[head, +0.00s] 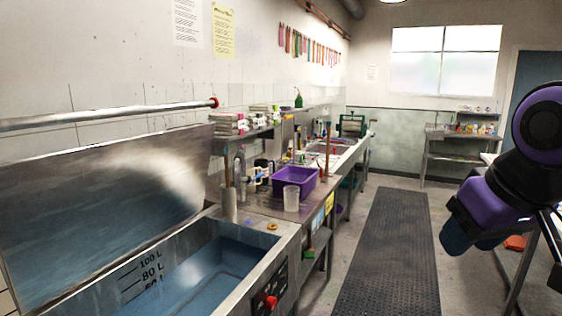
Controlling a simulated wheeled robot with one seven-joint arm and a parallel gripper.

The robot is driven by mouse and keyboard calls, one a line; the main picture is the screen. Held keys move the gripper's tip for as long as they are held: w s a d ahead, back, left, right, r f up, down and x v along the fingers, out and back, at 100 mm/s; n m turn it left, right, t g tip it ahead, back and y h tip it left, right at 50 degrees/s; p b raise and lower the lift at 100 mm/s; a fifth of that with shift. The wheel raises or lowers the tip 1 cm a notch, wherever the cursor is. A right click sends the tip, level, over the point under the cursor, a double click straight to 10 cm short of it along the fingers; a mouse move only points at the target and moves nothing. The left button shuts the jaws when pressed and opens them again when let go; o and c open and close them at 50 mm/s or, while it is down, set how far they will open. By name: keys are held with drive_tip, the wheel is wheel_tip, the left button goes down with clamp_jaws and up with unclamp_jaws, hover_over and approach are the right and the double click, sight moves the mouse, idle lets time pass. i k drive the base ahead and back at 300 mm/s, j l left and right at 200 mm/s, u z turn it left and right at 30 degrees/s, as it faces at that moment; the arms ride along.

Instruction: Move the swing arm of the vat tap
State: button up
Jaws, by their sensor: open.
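A long metal pipe (110,117) with a red end (215,103) runs along the wall above the steel vat (285,242) at the left. It looks like the swing arm of the vat tap, but I cannot tell for sure. The vat holds blue liquid (205,260) and has litre marks on its inner wall. A red knob (270,303) sits on its front panel. My purple and black arm is at the right edge, well apart from the vat and the pipe. My gripper is not visible.
A purple tub (294,182), a clear beaker (291,198) and a jar of sticks (229,203) stand on the counter beyond the vat. A dark floor mat (385,250) lies in the open aisle. A bench stands at the right edge.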

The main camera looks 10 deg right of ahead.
sight(241, 149)
drive_tip(key=i+l+z, duration=0.1)
drive_tip(key=i+z, duration=0.5)
drive_tip(key=i+l+u, duration=0.1)
drive_tip(key=i+u, duration=0.15)
drive_tip(key=i+l+u, duration=0.25)
drive_tip(key=i, duration=0.15)
drive_tip(key=i+l+u, duration=0.15)
drive_tip(key=i+u, duration=0.3)
drive_tip(key=i+l+u, duration=0.2)
drive_tip(key=u, duration=0.2)
drive_tip(key=i+l+u, duration=0.2)
drive_tip(key=l+u, duration=0.25)
